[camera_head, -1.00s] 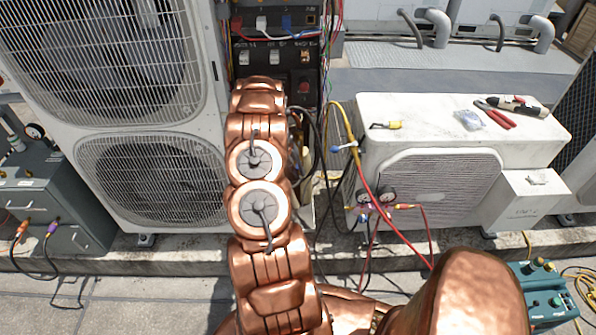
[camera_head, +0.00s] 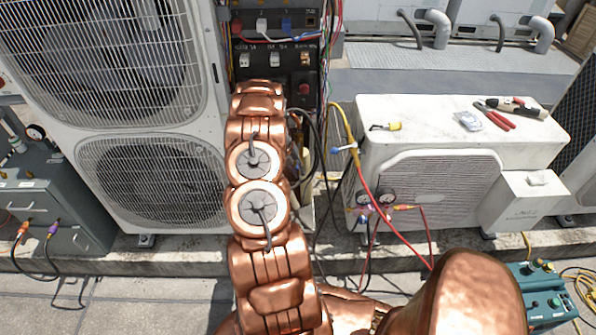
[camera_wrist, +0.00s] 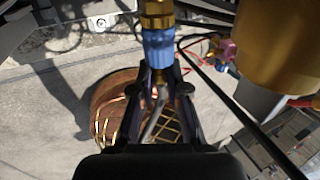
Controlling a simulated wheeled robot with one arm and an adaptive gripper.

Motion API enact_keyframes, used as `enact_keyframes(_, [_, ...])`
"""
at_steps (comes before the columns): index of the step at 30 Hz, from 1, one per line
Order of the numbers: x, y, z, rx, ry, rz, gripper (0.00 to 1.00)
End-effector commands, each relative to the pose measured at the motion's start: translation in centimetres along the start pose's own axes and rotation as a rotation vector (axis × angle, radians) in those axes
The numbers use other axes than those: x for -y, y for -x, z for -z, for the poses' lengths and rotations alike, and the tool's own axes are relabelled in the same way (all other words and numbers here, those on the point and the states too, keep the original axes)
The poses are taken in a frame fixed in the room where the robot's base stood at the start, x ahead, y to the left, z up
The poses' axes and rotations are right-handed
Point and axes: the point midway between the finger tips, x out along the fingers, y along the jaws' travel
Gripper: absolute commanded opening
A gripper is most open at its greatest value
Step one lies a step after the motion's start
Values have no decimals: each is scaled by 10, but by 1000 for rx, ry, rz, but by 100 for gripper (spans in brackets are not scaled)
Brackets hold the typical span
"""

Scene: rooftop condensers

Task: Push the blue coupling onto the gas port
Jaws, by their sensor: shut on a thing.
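In the wrist view, my gripper (camera_wrist: 160,72) is shut on the blue coupling (camera_wrist: 158,48), its dark fingers on either side of the coupling's lower end. A ribbed brass fitting (camera_wrist: 157,14) lies in line with the coupling at the top edge. I cannot tell whether this brass is part of the coupling or the gas port, or how far they are engaged. A grey hose or stem (camera_wrist: 153,120) trails from the coupling between the fingers. In the head view, my copper arm hides the gripper, coupling and port.
A large brass cylinder (camera_wrist: 275,40) stands close at right in the wrist view. In the head view, a tall condenser (camera_head: 150,180) is at left and a low white unit (camera_head: 450,130) at right, with tools on top. A gauge manifold (camera_head: 376,200) and hoses hang between them.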

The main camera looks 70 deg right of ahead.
Motion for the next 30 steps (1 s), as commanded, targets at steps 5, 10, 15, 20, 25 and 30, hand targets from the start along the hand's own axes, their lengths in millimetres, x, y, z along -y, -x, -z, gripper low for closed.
enact_keyframes(5, [0, 1, -2, 1, 0, 0, 0])
enact_keyframes(10, [0, 1, -3, 2, 0, 0, 0])
enact_keyframes(15, [0, 1, -3, 3, -1, 0, 32])
enact_keyframes(20, [0, 1, -3, 3, -1, 0, 43])
enact_keyframes(25, [0, 0, -2, 2, -1, 0, 43])
enact_keyframes(30, [0, 0, 2, 0, -1, 0, 43])
